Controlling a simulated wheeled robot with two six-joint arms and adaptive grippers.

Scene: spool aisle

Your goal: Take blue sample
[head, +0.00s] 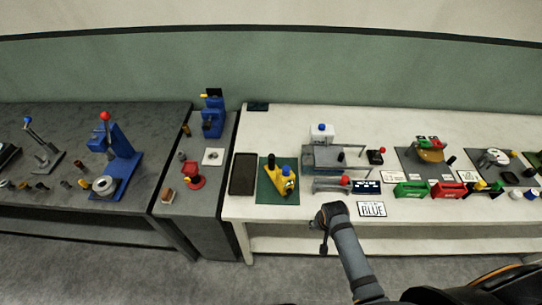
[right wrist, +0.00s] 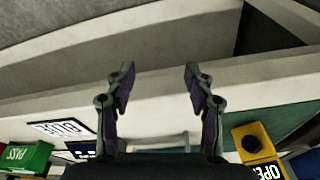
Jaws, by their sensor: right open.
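A white card reading BLUE (head: 372,209) hangs at the front edge of the white table; it also shows in the right wrist view (right wrist: 62,129). Behind it a small dark blue block with white marks (head: 366,187) sits beside a grey slide fixture (head: 332,184). Blue tops show on a white box (head: 322,134) and on a yellow fixture (head: 281,182); I cannot tell which blue item is the sample. My right gripper (head: 328,213) is at the table's front edge, left of the card. In the right wrist view its fingers (right wrist: 158,78) are apart and empty. My left gripper is not in view.
A dark tray (head: 243,174) lies left of the yellow fixture, on the white table (head: 285,213). Green (head: 411,189) and red (head: 448,190) bins stand to the right. A grey bench (head: 60,205) with a blue press (head: 118,160) is at left. Floor in front is clear.

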